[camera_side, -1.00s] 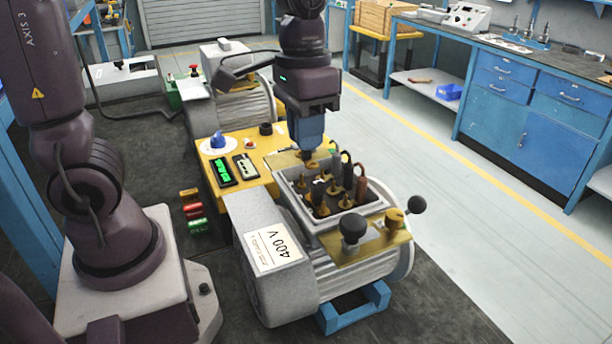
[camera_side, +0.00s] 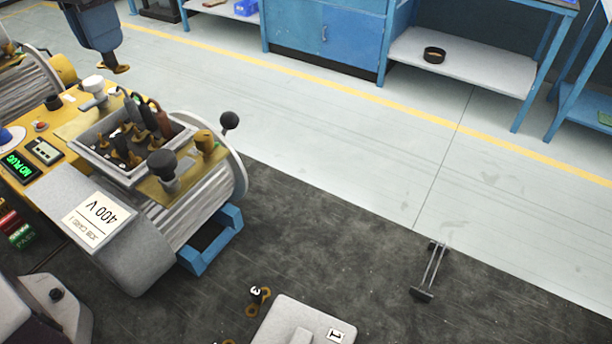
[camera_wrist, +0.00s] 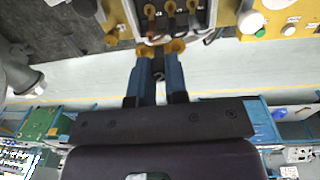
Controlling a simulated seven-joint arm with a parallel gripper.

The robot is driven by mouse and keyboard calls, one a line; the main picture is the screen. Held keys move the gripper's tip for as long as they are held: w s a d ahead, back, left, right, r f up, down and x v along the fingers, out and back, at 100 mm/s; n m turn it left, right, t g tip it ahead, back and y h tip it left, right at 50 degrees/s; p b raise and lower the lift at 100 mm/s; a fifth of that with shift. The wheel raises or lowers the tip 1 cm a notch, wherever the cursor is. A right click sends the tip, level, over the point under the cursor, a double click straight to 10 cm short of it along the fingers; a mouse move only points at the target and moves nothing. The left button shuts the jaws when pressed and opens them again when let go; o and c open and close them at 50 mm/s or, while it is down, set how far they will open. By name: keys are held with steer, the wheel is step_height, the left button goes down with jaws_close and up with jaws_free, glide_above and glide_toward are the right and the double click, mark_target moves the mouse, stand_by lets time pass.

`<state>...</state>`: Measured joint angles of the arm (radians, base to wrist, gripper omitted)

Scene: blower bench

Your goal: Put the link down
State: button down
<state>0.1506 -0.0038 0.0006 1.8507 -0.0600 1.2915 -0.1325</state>
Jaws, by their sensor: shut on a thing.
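My gripper (camera_side: 104,60) is at the upper left of the side view, above and behind the open terminal box (camera_side: 107,172) of the grey motor. It is shut on a small brass link (camera_side: 116,68), which sticks out below the fingertips, clear of the box. In the wrist view my gripper's blue fingers (camera_wrist: 158,58) hold the brass link (camera_wrist: 174,46) at their tips. The terminal box (camera_wrist: 213,14) shows beyond it, with brass posts and dark leads. The fingers hide part of the link.
The motor (camera_side: 125,250) has black knobs on top and a 400 V card. Left of it is a yellow panel (camera_side: 62,172) with a green display. A grey plate marked 1 (camera_side: 290,325) and a black piece marked 3 (camera_side: 256,293) lie on the dark mat, which is mostly bare to the right.

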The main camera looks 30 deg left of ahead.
steer(key=w+d+f, duration=0.1)
steer(key=w+d, duration=0.4)
steer(key=d, duration=0.6)
steer(key=w+d, duration=0.4)
steer(key=d, duration=0.7)
steer(key=shift+y, duration=0.3)
steer(key=f, duration=3.2)
steer(key=shift+a+f, duration=0.3)
steer(key=shift+a, duration=0.1)
steer(key=shift+f, duration=0.3)
steer(key=c, duration=1.1)
jaws_free()
steer(key=shift+c, duration=0.2)
step_height(320, 180, up, 13)
steer(key=shift+f, duration=0.15)
